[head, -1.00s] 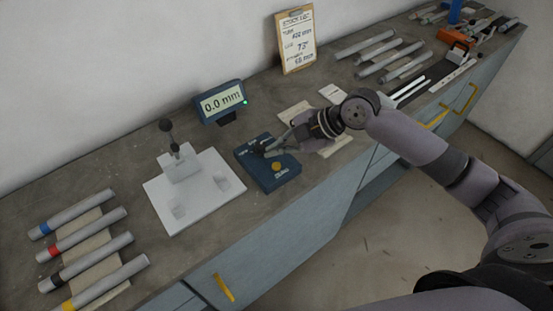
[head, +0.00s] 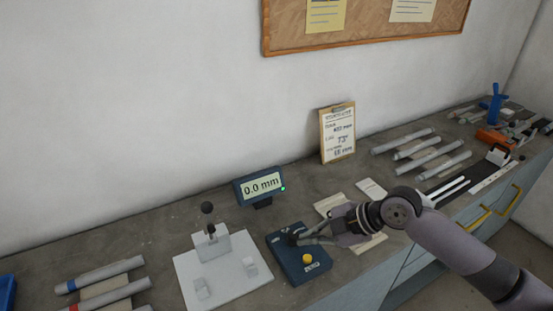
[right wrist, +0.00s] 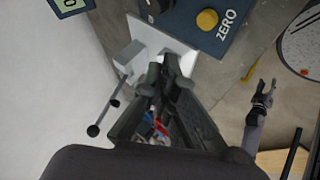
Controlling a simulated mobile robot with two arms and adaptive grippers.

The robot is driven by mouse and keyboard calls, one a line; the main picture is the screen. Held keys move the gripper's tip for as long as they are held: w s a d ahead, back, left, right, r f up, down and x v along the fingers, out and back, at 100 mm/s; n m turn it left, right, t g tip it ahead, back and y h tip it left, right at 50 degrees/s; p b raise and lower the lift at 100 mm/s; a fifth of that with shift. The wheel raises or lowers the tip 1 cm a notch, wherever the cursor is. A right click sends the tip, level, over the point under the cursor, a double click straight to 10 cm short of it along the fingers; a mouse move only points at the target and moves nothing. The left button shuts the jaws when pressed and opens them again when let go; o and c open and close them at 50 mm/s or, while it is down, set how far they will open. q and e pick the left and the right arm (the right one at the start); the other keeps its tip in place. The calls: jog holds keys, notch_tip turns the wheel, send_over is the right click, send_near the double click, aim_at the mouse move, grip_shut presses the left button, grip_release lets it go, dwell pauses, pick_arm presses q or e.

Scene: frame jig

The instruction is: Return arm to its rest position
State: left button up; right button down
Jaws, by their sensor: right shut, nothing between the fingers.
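My right gripper (head: 299,239) is at the blue control box (head: 314,270) on the bench, its shut fingertips over the box's upper part and holding nothing. I cannot tell if they touch it. The box has a yellow button (head: 307,258). In the right wrist view the shut fingers (right wrist: 166,72) point toward the white fixture and the box's edge, where the word ZERO and the yellow button (right wrist: 207,19) show. My left gripper (right wrist: 264,91) appears small at the right of that view, away from the bench, its fingers apart and empty.
A white fixture (head: 206,275) with a black-knobbed lever stands left of the box. Behind are a display (head: 260,187) reading 0.0 mm and a clipboard (head: 337,133). Grey tubes lie left (head: 104,274) and right (head: 403,141). An orange tool (head: 493,137) is far right.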

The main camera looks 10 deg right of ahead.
jog(key=s+a+f+m, duration=0.1)
jog(key=s+f, duration=0.1)
jog(key=s+a+f+m, duration=0.1)
jog(key=s+f, duration=0.1)
jog(key=s+a+f+m, duration=0.1)
jog(key=s+a+f, duration=0.1)
jog(key=shift+s+h, duration=0.2)
jog(key=shift+h, duration=0.2)
jog(key=s+d+f+m+g+h, duration=0.1)
jog(key=s+d+f+m+h, duration=0.35)
jog(key=s+m, duration=0.4)
jog(key=s+d+f+m+h, duration=0.3)
jog(key=s+d+m, duration=0.2)
jog(key=s+m, duration=0.35)
notch_tip(320, 180, down, 28)
jog(key=s+f+g+b, duration=0.1)
jog(key=s+b, duration=0.1)
jog(key=b, duration=0.1)
jog(key=s+d+f+n+g+b, duration=0.1)
jog(key=s+d+f+b, duration=0.1)
jog(key=s+f, duration=1.5)
jog(key=shift+d+f, duration=0.4)
jog(key=shift+d, duration=0.25)
